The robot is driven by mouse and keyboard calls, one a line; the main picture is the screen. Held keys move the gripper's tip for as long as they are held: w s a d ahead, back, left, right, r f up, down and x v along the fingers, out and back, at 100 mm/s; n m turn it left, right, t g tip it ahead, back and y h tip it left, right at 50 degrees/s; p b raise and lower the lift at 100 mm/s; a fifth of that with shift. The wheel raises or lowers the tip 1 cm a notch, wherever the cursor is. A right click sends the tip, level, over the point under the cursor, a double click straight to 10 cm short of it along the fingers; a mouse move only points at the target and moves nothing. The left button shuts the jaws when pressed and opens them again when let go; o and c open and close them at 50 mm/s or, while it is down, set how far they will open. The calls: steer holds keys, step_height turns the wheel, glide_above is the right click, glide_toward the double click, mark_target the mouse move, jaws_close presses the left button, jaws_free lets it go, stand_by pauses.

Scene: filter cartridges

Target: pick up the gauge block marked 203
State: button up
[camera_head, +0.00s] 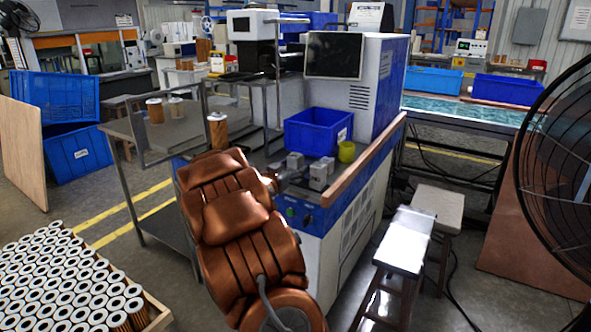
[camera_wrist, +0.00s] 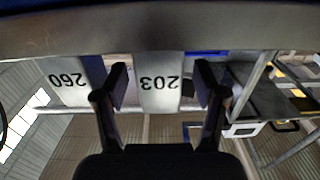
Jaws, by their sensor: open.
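The gauge block marked 203 (camera_wrist: 159,98) is a light grey block, its number upside down in the wrist view. My gripper (camera_wrist: 161,84) is open, with one dark finger on each side of this block. Gaps show between block and fingers, and I cannot tell how deep the block lies between them. A second grey block marked 260 (camera_wrist: 72,95) stands to its left, outside the fingers. In the head view my gripper (camera_head: 287,174) is small and partly hidden by my copper-coloured arm, beside grey blocks (camera_head: 318,176) on the machine's work surface; their numbers are unreadable there.
A blue bin (camera_head: 316,134) stands behind the blocks, with a yellow-green cup (camera_head: 346,152) to their right. A wooden rail (camera_head: 368,158) edges the surface on the right. A copper cartridge (camera_head: 218,131) stands to the left. A crate of cartridges (camera_head: 157,309) is at lower left.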

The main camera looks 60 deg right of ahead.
steer(key=shift+d, duration=0.55)
jaws_close()
